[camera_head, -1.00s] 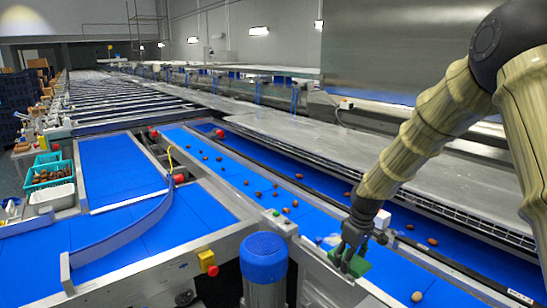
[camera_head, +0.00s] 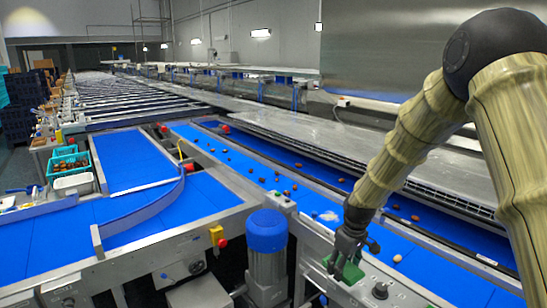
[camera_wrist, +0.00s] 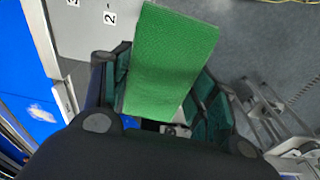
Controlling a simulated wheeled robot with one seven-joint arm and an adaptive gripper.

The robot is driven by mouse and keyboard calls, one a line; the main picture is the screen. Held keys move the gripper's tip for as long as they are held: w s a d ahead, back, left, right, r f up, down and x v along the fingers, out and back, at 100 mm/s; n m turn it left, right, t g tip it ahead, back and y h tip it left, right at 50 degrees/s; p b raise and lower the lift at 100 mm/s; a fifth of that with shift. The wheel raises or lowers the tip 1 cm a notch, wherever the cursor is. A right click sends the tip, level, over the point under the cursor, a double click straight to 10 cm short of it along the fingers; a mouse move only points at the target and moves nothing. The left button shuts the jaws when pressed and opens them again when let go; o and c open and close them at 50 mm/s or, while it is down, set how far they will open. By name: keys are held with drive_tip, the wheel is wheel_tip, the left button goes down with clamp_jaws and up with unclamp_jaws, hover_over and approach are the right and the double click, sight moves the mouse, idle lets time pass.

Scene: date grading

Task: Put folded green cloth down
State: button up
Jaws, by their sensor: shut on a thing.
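The folded green cloth (camera_wrist: 168,60) is held between the fingers of my gripper (camera_wrist: 165,115), as the wrist view shows. It looks like a flat green rectangle sticking out past the fingertips. In the head view my gripper (camera_head: 347,260) is shut on the cloth (camera_head: 346,272) at the near metal frame beside the blue belt. Most of the cloth is hidden by the fingers there. I cannot tell whether the cloth touches the metal surface.
A blue belt (camera_head: 235,160) with scattered brown dates runs past my gripper. A dark knob (camera_head: 380,290) sits on the metal frame right of the cloth. A blue-topped motor (camera_head: 266,232) stands to the left. Green crates (camera_head: 68,165) are at the far left.

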drive_tip(key=f, duration=0.2)
drive_tip(key=shift+s+a+f+m, duration=0.3)
drive_tip(key=shift+a+f, duration=0.05)
drive_tip(key=shift+f, duration=0.05)
drive_tip(key=s+a+f+m+b, duration=0.2)
drive_tip(key=s+f+m+b, duration=0.3)
drive_tip(key=s+f, duration=1.2)
drive_tip(key=shift+a+m+h+b, duration=0.3)
drive_tip(key=shift+m+h, duration=0.1)
drive_tip(key=shift+m, duration=0.3)
drive_tip(key=shift+s, duration=0.1)
